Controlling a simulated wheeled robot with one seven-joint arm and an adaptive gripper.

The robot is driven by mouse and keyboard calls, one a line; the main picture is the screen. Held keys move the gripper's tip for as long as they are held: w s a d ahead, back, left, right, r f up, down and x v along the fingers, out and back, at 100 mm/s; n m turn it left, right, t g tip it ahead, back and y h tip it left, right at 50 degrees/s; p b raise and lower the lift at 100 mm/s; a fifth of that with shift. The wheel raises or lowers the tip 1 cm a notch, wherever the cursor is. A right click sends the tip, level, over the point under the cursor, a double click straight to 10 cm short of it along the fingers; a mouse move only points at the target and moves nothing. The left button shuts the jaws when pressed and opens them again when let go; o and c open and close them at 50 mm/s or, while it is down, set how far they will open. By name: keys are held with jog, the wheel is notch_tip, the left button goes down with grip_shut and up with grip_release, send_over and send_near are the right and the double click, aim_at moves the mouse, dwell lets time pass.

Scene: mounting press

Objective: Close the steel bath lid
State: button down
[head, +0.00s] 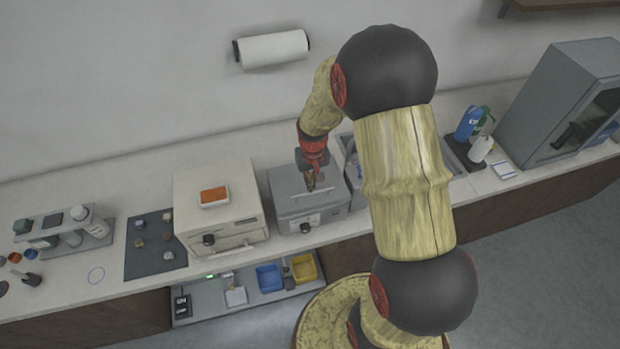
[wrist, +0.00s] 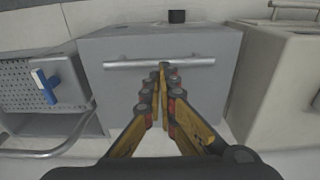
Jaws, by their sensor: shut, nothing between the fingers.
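The steel bath (head: 324,220) is a grey box on the counter, with a dark knob low on its front. Its lid (head: 284,187) looks down flat on the box, with no gap that I can make out. A bar handle (wrist: 125,64) runs across the lid in the wrist view. My gripper (head: 312,182) is over the lid, fingers pointing down. In the wrist view its fingertips (wrist: 163,70) are together and empty at the handle's middle. Whether they touch the handle or lid I cannot tell. My gripper hides part of the lid in both views.
A cream box (head: 221,229) with an orange-topped item stands close to the left of the bath. A sink with a perforated tray (wrist: 25,85) is close on its other side. A blue bottle (head: 469,123) and a grey cabinet (head: 545,90) stand farther right.

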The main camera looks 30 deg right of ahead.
jog(key=shift+r, duration=0.15)
notch_tip(320, 180, up, 13)
jog(key=p, duration=0.1)
jog(key=shift+w, duration=0.2)
dwell(0.4)
jog(key=s+a+n+t+b, duration=0.1)
jog(key=s+a+t+b, duration=0.1)
jog(key=s+a+b, duration=0.4)
jog(key=s+a+n+t+b, duration=0.2)
jog(key=s+a+b, duration=0.5)
jog(key=s+b, duration=0.5)
jog(key=shift+s+f+t+b, duration=0.25)
jog(key=shift+s+t+b, duration=0.15)
jog(key=shift+b, duration=0.25)
